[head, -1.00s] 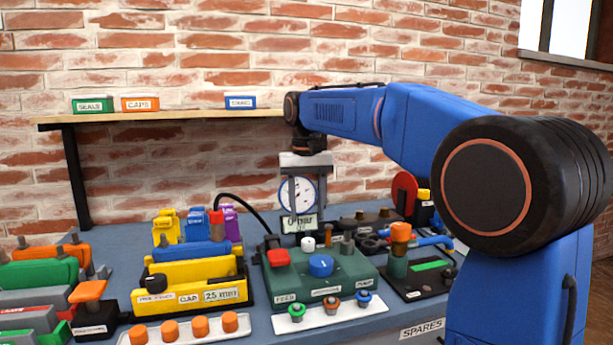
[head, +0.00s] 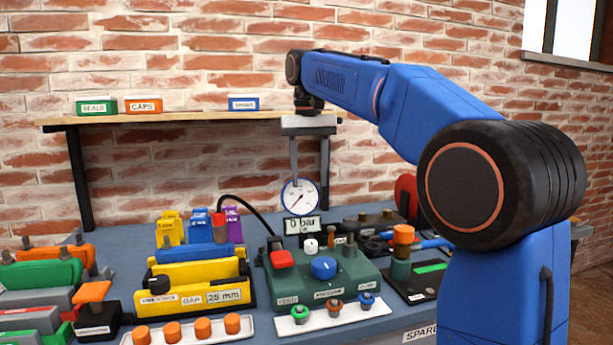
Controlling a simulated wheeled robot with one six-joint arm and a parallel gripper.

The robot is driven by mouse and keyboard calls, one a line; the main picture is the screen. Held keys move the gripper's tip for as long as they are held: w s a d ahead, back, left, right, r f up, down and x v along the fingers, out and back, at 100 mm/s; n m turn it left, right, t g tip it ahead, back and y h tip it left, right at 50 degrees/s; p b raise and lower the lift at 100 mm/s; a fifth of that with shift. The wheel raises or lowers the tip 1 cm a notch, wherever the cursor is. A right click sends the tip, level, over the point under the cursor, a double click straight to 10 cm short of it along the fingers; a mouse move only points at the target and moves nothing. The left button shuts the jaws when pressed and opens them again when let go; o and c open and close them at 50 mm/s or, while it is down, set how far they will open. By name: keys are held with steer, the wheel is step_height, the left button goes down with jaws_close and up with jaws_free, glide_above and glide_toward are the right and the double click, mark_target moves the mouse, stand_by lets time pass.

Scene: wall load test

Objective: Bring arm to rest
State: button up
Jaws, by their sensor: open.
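My gripper (head: 309,181) hangs from my blue arm, pointing down, in the head view. Its two fingers are apart with nothing between them. It is above the back of the blue bench (head: 130,262), in front of the wall shelf's right end. The round pressure gauge (head: 300,197) and its "0 bar" display (head: 303,225) show just below and behind the fingertips. I cannot tell the exact gap between the fingertips and the gauge.
A green pump unit (head: 345,275) with red and blue knobs stands below my gripper. A yellow "GAP 25 mm" fixture (head: 200,280) is to its left. A wooden shelf (head: 180,117) with small labelled boxes is on the brick wall. A black base with an orange-topped post (head: 402,245) stands at right.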

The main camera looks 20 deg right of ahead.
steer(key=s+d+f+n+t, duration=0.1)
steer(key=s+d+f, duration=0.2)
steer(key=s+f, duration=0.45)
steer(key=s+d+f+t, duration=0.15)
steer(key=s+f, duration=0.25)
steer(key=s, duration=0.6)
steer(key=s+d+f+n+t, duration=0.1)
steer(key=s+d+f+t, duration=0.1)
steer(key=s+f, duration=1.4)
step_height(320, 180, down, 4)
steer(key=shift+d+r, duration=0.2)
steer(key=shift+d, duration=0.3)
